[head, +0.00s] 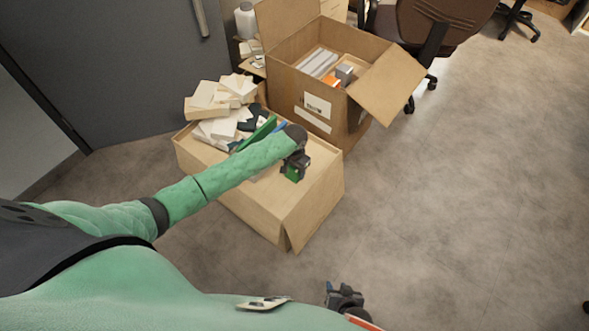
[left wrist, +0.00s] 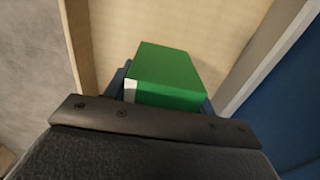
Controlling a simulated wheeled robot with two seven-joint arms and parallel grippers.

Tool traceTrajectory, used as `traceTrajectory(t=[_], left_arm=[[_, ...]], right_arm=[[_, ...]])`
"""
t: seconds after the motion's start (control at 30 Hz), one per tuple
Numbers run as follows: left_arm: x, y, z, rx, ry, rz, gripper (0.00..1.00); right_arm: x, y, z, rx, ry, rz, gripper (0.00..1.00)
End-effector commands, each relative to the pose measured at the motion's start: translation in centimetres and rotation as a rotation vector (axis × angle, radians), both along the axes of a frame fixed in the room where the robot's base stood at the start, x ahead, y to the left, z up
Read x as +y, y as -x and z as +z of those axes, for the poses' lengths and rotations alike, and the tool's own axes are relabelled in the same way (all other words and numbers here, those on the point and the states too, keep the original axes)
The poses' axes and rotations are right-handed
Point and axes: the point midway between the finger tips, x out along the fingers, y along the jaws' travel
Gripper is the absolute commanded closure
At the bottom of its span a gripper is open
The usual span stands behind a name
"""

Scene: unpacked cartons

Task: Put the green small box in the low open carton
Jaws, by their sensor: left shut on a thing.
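The green small box (head: 292,173) is in my left gripper (head: 294,167), whose jaws are shut on it. It also shows in the left wrist view (left wrist: 166,78), between the fingers, with tan cardboard behind it. The low open carton (head: 238,207) stands on the floor in the middle of the head view. My left gripper and the box are over the right part of this carton. I cannot tell whether the box touches the carton's floor. My right gripper (head: 345,297) is low in the head view, away from the carton, and its jaws are unclear.
A pile of pale boxes (head: 222,105) fills the low carton's far left part, with a green flat item (head: 258,133) beside it. A taller open carton (head: 335,120) with goods stands behind. An office chair (head: 430,30) is beyond. The floor at right is clear.

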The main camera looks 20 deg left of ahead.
Motion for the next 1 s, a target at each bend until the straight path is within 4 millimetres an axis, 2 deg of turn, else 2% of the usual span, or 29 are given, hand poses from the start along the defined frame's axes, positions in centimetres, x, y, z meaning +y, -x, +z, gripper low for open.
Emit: traceTrajectory(t=[0.03,0.13,0.47,0.67,1.0], left_arm=[[0.0,0.0,-0.1,0.001,0.0,0.0,0.42],[0.0,0.0,-0.1,0.0,0.0,0.0,0.24],[0.0,0.0,0.1,-0.001,0.0,0.0,0.24],[0.0,0.0,2.5,-0.002,0.001,-0.001,0.24],[-0.1,0.0,8.9,-0.002,0.001,-0.001,0.24]], right_arm=[[0.0,0.0,0.0,0.0,0.0,0.0,0.64],[0.0,0.0,0.0,0.0,0.0,0.0,0.64],[-0.1,-0.2,-0.1,-0.002,0.001,0.0,0.64],[-0.1,-0.2,0.3,-0.003,0.001,0.0,0.64],[-0.1,-0.2,0.9,-0.001,0.001,0.002,0.64]])
